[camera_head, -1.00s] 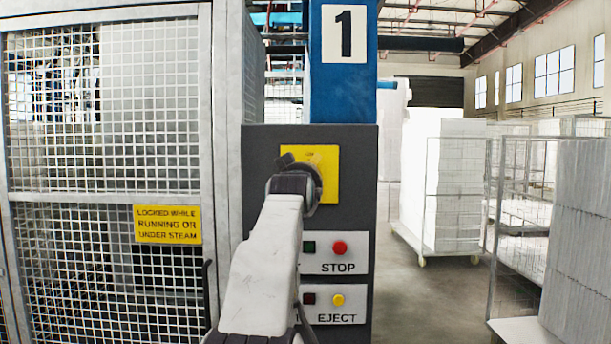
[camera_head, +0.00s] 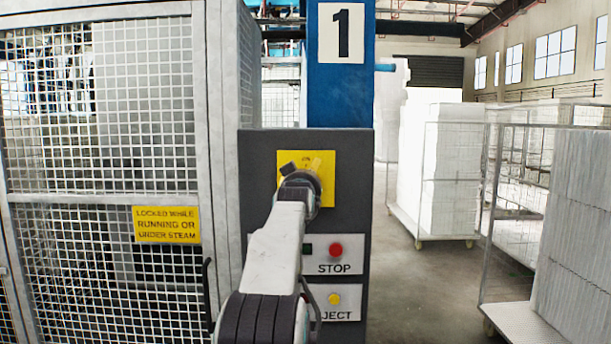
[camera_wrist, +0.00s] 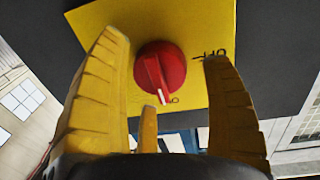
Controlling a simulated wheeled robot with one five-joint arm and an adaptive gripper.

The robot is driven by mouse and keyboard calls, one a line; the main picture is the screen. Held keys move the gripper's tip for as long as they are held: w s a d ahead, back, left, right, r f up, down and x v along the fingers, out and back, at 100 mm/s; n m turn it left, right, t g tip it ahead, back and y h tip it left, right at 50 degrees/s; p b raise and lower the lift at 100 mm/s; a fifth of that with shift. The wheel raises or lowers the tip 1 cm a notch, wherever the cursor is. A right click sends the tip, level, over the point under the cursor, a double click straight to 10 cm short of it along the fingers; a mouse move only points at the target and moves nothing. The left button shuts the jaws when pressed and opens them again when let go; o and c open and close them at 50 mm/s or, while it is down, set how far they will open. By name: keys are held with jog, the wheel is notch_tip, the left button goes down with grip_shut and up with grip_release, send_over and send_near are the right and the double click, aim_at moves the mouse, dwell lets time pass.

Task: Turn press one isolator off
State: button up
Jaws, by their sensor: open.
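The press one isolator is a red rotary knob (camera_wrist: 160,70) on a yellow plate (camera_wrist: 225,35), between my fingers in the wrist view. Its white pointer line points down in that view, toward a partly hidden label; "OFF" is printed right of the knob. In the head view the plate (camera_head: 325,165) sits high on the dark panel under the blue column marked 1, with "ON" near its top, and my gripper hides the knob. My gripper (camera_wrist: 165,62) is open, with yellow fingers on either side of the knob and gaps visible.
Below the plate are a red STOP button (camera_head: 335,250) and a yellow EJECT button (camera_head: 334,298), close to my arm. A mesh guard (camera_head: 110,150) stands left. Carts with white blocks (camera_head: 445,170) stand right, with open floor between them and the panel.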

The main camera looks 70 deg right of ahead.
jog(key=shift+d, duration=0.1)
dwell(0.3)
jog(key=c, duration=0.6)
jog(key=shift+r, duration=0.2)
jog(key=c, duration=0.6)
